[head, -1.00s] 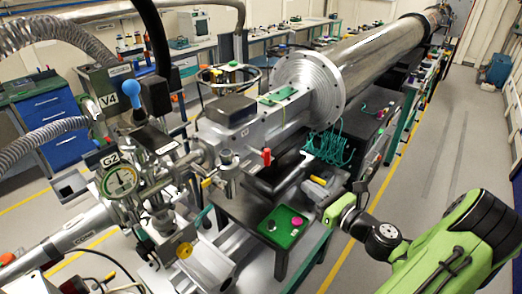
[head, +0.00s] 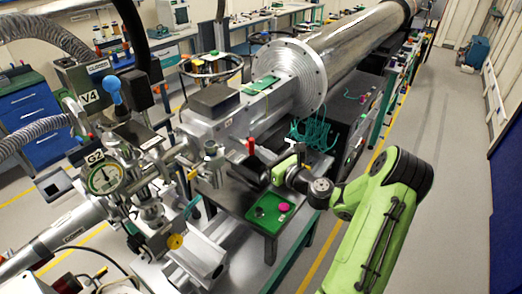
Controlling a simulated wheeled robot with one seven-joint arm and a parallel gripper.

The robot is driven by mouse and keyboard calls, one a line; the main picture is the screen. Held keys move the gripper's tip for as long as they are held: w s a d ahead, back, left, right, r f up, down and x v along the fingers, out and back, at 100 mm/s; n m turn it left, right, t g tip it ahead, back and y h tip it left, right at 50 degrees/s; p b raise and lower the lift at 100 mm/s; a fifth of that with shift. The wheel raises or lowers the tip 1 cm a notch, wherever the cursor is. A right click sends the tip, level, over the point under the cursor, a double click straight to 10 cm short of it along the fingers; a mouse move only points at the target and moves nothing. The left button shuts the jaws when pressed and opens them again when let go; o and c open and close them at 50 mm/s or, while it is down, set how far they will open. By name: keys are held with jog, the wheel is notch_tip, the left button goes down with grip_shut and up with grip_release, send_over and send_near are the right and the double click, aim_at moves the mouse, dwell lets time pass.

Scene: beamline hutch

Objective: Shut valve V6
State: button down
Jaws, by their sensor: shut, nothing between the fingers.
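No V6 label can be read in the head view, so I cannot tell which valve is V6. A small valve with an upright red handle (head: 251,146) stands at the near end of the beamline. A small yellow handle (head: 193,174) is left of it, and a round yellow knob (head: 176,241) is lower down. My gripper (head: 253,174) appears small and dark at the end of my green arm, close below the red handle in the picture. It is shut and empty. Its fingertips are hard to make out against the dark parts, and I cannot tell whether it touches anything.
A V4 tag (head: 89,97) is near a blue ball knob (head: 112,85) at the left. The G2 gauge (head: 104,179) is below. Clear floor (head: 445,150) lies at the right.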

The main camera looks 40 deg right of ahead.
aim_at(252, 146)
jog(key=shift+w, duration=0.6)
jog(key=w+p, duration=0.1)
jog(key=w+a+p, duration=0.1)
jog(key=w, duration=0.1)
jog(key=w+a+p, duration=0.1)
jog(key=w, duration=0.1)
jog(key=shift+r, duration=0.2)
jog(key=shift+f, duration=0.1)
